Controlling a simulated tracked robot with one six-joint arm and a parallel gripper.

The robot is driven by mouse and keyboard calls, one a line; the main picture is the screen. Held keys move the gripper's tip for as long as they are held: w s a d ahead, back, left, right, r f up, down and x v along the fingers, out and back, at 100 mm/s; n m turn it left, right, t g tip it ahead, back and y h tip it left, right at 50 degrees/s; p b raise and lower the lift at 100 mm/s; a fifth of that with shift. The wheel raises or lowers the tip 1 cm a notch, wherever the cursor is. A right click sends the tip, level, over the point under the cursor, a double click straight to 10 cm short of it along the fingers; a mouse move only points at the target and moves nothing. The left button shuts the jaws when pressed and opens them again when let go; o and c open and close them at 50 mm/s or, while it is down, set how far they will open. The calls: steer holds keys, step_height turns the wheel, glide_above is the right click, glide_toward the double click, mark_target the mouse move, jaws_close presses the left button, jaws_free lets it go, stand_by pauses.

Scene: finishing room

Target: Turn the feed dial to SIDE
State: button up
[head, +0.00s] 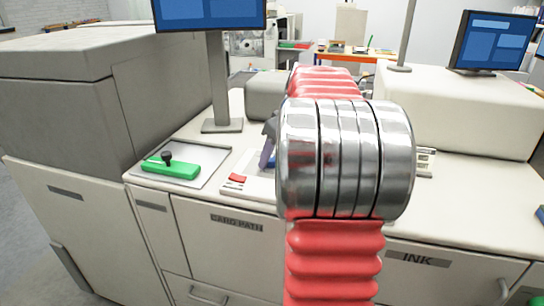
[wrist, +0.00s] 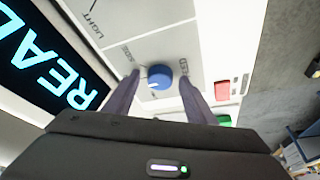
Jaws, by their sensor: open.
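The feed dial is a round blue knob (wrist: 159,76) on a pale panel in the wrist view. A white mark shows on its lower left side. The word SIDE (wrist: 125,52) is printed to its upper left and LIGHT (wrist: 95,25) further up left. Another label at its right is partly covered by a finger and unreadable. My gripper (wrist: 158,79) is open, with one dark finger on each side of the dial; I cannot tell whether they touch it. In the head view my arm hides the dial, and only a bit of my gripper (head: 267,148) shows.
A red button (head: 236,180) lies left of my arm; a red button (wrist: 222,91) shows right of the dial. A green block with a black knob (head: 170,168) sits on a tray to the left. A screen post (head: 218,90) stands behind. A lit display (wrist: 45,65) is left of the dial.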

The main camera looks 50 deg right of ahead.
steer(key=shift+c, duration=0.3)
steer(key=c, duration=0.9)
steer(key=shift+a, duration=0.3)
steer(key=shift+c, duration=0.3)
steer(key=shift+d, duration=0.15)
steer(key=shift+m, duration=0.4)
steer(key=m+h, duration=0.2)
steer(key=m, duration=0.2)
steer(key=shift+w+m+g+h, duration=0.1)
steer(key=shift+m+g+h, duration=0.3)
steer(key=shift+m, duration=0.9)
steer(key=shift+w+m+g+h, duration=0.1)
steer(key=shift+m+g+h, duration=0.25)
steer(key=shift+m, duration=0.95)
steer(key=shift+s, duration=0.1)
